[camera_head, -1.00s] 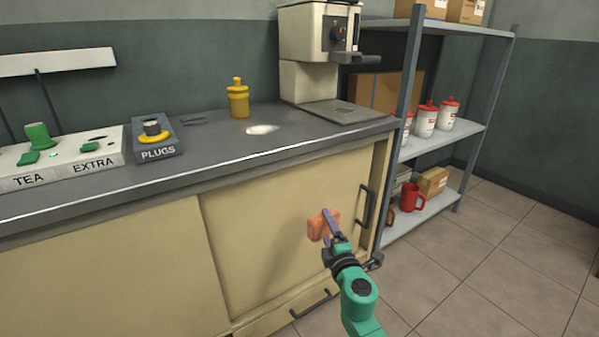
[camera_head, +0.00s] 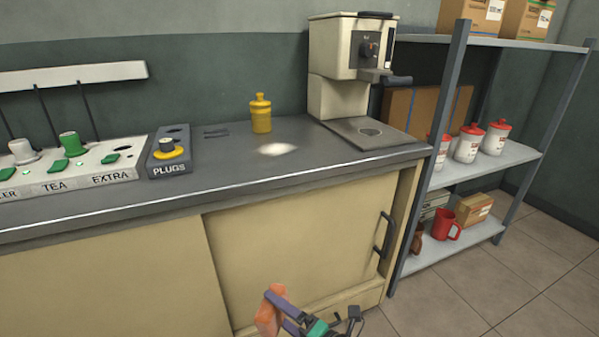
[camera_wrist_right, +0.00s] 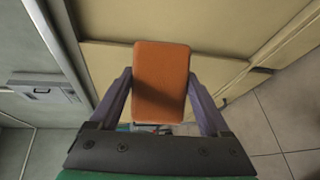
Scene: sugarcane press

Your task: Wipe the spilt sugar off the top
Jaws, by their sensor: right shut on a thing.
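The spilt sugar (camera_head: 276,149) is a small white patch on the grey counter top (camera_head: 225,172), in front of and a little right of a yellow bottle. My right gripper (camera_head: 276,306) is low in front of the cabinet doors, below the counter edge. It is shut on an orange sponge-like block (camera_head: 268,318). In the right wrist view the orange block (camera_wrist_right: 161,82) sits between the two purple fingers. The block is well apart from the sugar. My left gripper is in neither view.
The yellow bottle (camera_head: 260,114) stands behind the sugar. A cream press machine (camera_head: 345,60) with a drip plate stands to the right, a PLUGS box (camera_head: 168,152) and switch panel (camera_head: 75,170) to the left. A shelf rack (camera_head: 487,160) with jars and a red mug is at the right.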

